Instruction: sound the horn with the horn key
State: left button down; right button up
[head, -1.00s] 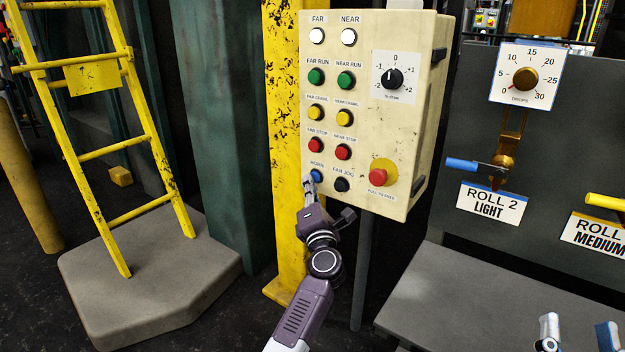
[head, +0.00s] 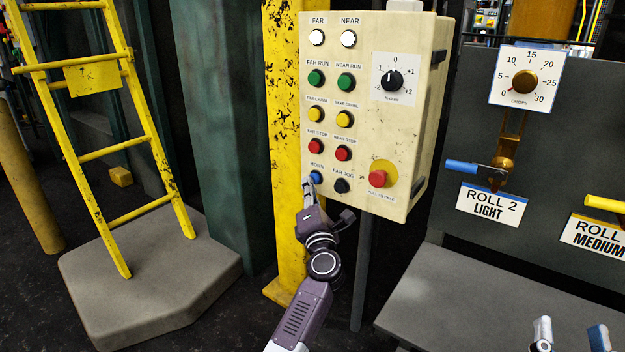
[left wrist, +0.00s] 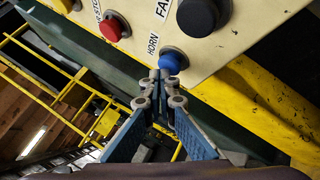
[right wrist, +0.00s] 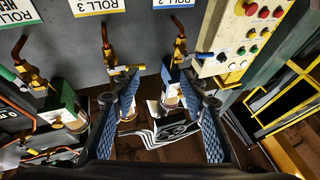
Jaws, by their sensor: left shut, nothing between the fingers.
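The horn key is a blue round button (head: 316,177) labelled HORN at the lower left of the cream control box (head: 413,130). It also shows in the left wrist view (left wrist: 172,61). My left gripper (head: 308,186) is shut and empty. Its fingertips (left wrist: 160,78) are right beside the blue button, at its lower left in the left wrist view; I cannot tell whether they touch it. My right gripper (right wrist: 167,92) is open with nothing between its fingers. Its fingertips show at the lower right of the head view (head: 574,334).
The black FAR JOG button (head: 341,186) sits right of the horn key, with the red FAR STOP button (head: 314,145) above. A red knob (head: 377,179) is further right. A yellow post (head: 284,140) stands behind the box, and a yellow ladder (head: 106,155) at left.

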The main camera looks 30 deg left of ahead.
pick_arm(q)
jog(key=shift+s+p, duration=0.5)
jog(key=shift+s, duration=0.2)
pick_arm(e)
jog(key=shift+w+d+f+g+h, duration=0.1)
jog(key=shift+w+f+g+h, duration=0.3)
jog(key=shift+f, duration=0.6)
jog(key=shift+w+d+f+g, duration=0.1)
jog(key=shift+f+g, duration=0.5)
jog(key=shift+f, duration=0.4)
jog(key=shift+w+f+g+h, duration=0.25)
jog(key=shift+f+g, duration=0.25)
jog(key=shift+f, duration=0.5)
